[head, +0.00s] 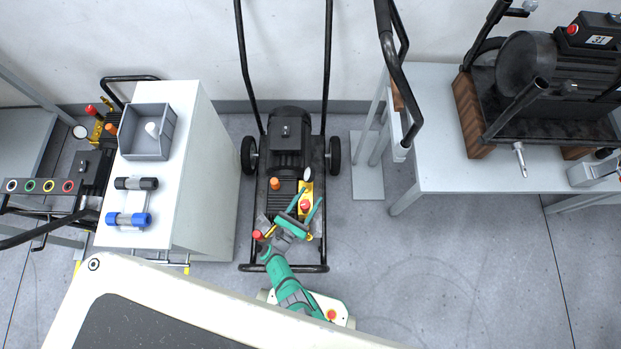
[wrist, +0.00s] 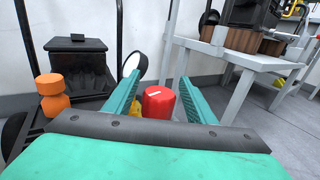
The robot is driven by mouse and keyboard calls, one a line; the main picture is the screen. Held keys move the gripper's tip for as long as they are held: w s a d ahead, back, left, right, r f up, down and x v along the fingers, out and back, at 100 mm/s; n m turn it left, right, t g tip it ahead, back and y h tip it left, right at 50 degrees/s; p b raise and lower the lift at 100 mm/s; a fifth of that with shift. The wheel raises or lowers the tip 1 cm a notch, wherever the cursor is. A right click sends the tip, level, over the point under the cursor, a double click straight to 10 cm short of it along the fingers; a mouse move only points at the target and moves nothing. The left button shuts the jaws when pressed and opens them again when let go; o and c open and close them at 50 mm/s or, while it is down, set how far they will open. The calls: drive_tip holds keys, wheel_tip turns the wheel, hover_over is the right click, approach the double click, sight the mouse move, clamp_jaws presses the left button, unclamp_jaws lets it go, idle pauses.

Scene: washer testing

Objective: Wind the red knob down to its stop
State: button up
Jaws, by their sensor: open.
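The red knob (wrist: 158,102) is a red cylinder with a white mark on top. In the wrist view it shows between the two teal fingers of my gripper (wrist: 158,78), with a gap visible on each side. Its lower part is hidden behind my gripper's body. In the head view the red knob (head: 304,205) sits on a yellow block of the wheeled black pump unit (head: 288,155), and my gripper (head: 311,196) has its open fingers on either side of it. I cannot tell how far down the knob stands.
An orange knob (wrist: 53,95) and a round white-faced gauge (wrist: 133,65) stand close to my gripper. Another red knob (head: 257,235) is at the unit's front left. A white cabinet (head: 205,170) stands left, a grey workbench (head: 440,165) right.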

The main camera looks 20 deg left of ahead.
drive_tip(key=shift+w+d, duration=0.2)
drive_tip(key=shift+w, duration=0.5)
drive_tip(key=shift+c, duration=0.5)
drive_tip(key=c, duration=0.9)
drive_tip(key=shift+c, duration=0.2)
